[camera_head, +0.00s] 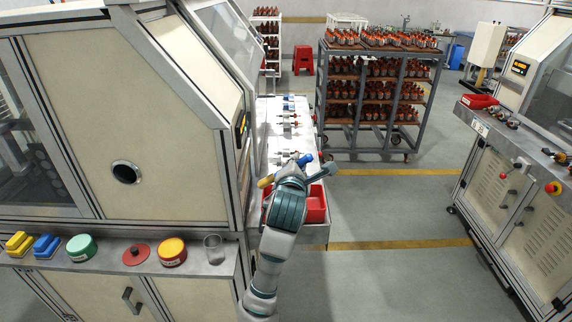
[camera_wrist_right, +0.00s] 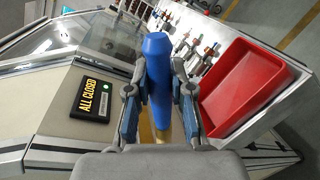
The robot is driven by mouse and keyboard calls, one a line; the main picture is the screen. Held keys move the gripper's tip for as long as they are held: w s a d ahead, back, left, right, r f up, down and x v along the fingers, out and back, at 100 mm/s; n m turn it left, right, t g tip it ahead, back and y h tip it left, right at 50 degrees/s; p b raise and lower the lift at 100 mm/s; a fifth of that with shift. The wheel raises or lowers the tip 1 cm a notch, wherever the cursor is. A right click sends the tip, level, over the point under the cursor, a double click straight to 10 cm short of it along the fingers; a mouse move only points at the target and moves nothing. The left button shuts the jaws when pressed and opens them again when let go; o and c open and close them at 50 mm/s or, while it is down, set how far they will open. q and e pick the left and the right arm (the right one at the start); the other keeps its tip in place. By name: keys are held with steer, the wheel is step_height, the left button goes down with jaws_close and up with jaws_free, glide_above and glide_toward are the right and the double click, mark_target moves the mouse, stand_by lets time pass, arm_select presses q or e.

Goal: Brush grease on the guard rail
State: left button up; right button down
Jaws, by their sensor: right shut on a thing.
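My right gripper (camera_head: 296,176) is over the near end of the white-topped bench (camera_head: 281,108), beside the large cream machine. It is shut on the blue handle of a brush (camera_head: 305,160). A yellowish end of the brush sticks out on the gripper's left. In the right wrist view the blue handle (camera_wrist_right: 158,75) stands between the two fingers of the gripper (camera_wrist_right: 158,98), with a yellowish part below, mostly hidden. I cannot tell for sure which part is the guard rail. My left gripper is not in view.
A red bin (camera_head: 315,206) sits at the bench's near end, partly behind my arm; it shows in the wrist view (camera_wrist_right: 242,85). A machine ledge (camera_head: 110,258) holds a green tin (camera_head: 81,248), a yellow-topped tin (camera_head: 172,252) and a clear cup (camera_head: 214,249). A loaded rack (camera_head: 323,100) stands beyond.

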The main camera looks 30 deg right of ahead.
steer(key=shift+s+d, duration=0.45)
steer(key=shift+d, duration=0.35)
